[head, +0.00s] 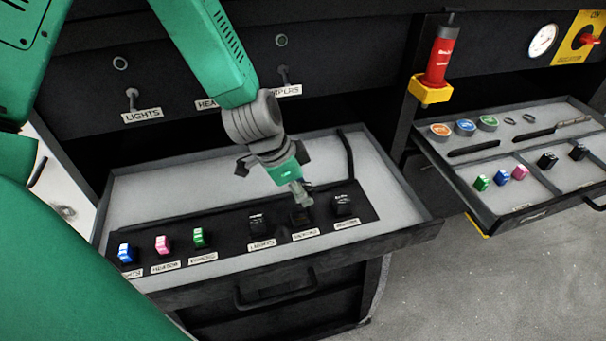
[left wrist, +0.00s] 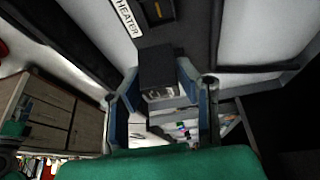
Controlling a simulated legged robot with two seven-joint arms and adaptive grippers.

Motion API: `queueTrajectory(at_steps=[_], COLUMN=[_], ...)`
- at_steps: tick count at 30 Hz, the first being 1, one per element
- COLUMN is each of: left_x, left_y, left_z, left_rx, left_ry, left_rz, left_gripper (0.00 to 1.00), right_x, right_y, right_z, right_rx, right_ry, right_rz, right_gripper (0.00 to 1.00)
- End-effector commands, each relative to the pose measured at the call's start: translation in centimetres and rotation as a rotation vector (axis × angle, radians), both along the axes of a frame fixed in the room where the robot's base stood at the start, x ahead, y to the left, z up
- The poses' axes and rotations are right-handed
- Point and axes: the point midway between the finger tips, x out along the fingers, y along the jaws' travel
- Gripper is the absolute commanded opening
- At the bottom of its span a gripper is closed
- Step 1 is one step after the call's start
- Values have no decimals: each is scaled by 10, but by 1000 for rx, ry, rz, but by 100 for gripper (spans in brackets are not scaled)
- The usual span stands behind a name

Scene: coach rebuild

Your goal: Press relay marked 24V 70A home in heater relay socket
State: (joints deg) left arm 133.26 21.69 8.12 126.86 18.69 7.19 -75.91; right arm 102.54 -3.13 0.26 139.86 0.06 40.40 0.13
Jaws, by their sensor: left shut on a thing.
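My left gripper (head: 303,192) reaches down over the middle relay position of the black fuse panel (head: 225,240). In the left wrist view, its two fingers (left wrist: 160,95) are shut on a black block-shaped relay (left wrist: 158,68); its marking is too blurred to read. The dark heater relay socket (left wrist: 158,10) shows just beyond it, beside the HEATER label (left wrist: 127,17). In the head view this label (head: 305,235) sits in front of that position. My right gripper is not in view.
Black relays stand at LIGHTS (head: 258,226) and WIPERS (head: 343,206), either side. Blue (head: 126,253), pink (head: 162,244) and green (head: 199,238) fuses stand at the panel's left. An open drawer (head: 480,160) at right holds spare parts. A red-handled tool (head: 440,55) stands above.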

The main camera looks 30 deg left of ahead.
Motion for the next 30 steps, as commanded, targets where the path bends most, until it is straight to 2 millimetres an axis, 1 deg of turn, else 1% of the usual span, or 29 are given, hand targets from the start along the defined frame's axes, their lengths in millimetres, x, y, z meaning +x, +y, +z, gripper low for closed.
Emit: queueTrajectory(at_steps=[1,3,7,12,20,30], left_x=[-2,-1,0,2,3,2], left_y=[0,2,6,8,9,11], left_z=[4,4,4,5,-4,-30], left_rx=[-30,-53,-86,-101,-103,-104], left_ry=[-16,-46,-87,-114,-118,-116], left_rz=[13,23,48,66,69,69], left_gripper=[0,0,0,0,0,0], right_x=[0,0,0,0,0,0], right_y=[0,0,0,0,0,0], right_z=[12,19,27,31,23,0], right_rx=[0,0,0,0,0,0], right_ry=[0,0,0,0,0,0], right_rz=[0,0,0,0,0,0], right_gripper=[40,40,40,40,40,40])
